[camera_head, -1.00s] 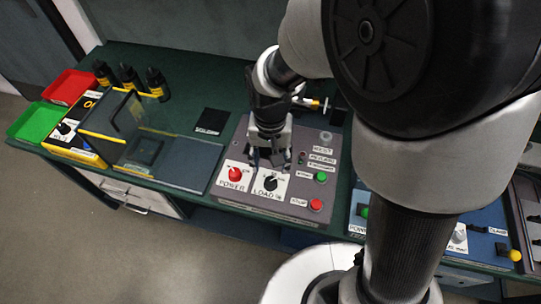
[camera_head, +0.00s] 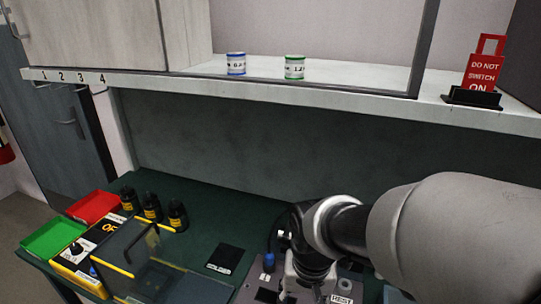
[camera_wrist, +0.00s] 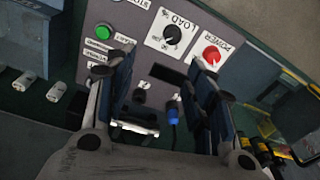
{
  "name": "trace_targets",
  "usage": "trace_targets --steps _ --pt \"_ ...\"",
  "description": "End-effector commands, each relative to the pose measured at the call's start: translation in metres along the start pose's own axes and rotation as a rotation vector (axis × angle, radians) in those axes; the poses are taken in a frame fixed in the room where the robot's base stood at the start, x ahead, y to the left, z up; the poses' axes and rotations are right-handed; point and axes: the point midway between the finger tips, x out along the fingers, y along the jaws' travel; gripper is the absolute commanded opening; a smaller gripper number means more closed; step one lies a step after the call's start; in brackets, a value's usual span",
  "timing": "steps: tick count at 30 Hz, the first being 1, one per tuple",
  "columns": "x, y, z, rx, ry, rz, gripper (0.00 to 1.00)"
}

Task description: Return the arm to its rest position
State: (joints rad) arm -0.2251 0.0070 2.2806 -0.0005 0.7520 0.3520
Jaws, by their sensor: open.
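My gripper (camera_head: 290,294) is low in the head view, over the grey control panel (camera_head: 345,299), whose front is cut off by the frame. In the wrist view my gripper (camera_wrist: 158,85) has its two dark fingers apart with nothing held between them. The wrist view shows the panel's red POWER knob (camera_wrist: 211,55), black LOAD knob (camera_wrist: 172,34) and green button (camera_wrist: 123,39) beyond the fingers. A blue plug-like part (camera_wrist: 173,112) shows between the fingers, below their tips. My arm enters from the right of the head view.
A clear-lidded box (camera_head: 140,250), black bottles (camera_head: 151,205), a red tray (camera_head: 94,206) and a green tray (camera_head: 52,239) stand at left. Above the bench, a shelf (camera_head: 330,92) holds two tins (camera_head: 236,64) and a red DO NOT SWITCH ON sign (camera_head: 485,70).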

Motion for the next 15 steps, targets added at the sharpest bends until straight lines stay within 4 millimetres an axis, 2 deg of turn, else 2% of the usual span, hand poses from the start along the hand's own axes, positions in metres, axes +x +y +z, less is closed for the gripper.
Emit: trace_targets --steps 1,6,10,15 --pt "-0.021 0.011 0.006 -0.006 0.040 -0.010 0.49" --pt "-0.069 0.044 0.034 -0.050 0.142 -0.021 0.49" --pt "-0.093 0.064 0.059 -0.081 0.217 -0.017 0.49" --pt "-0.108 0.080 0.085 -0.112 0.283 -0.004 0.49"
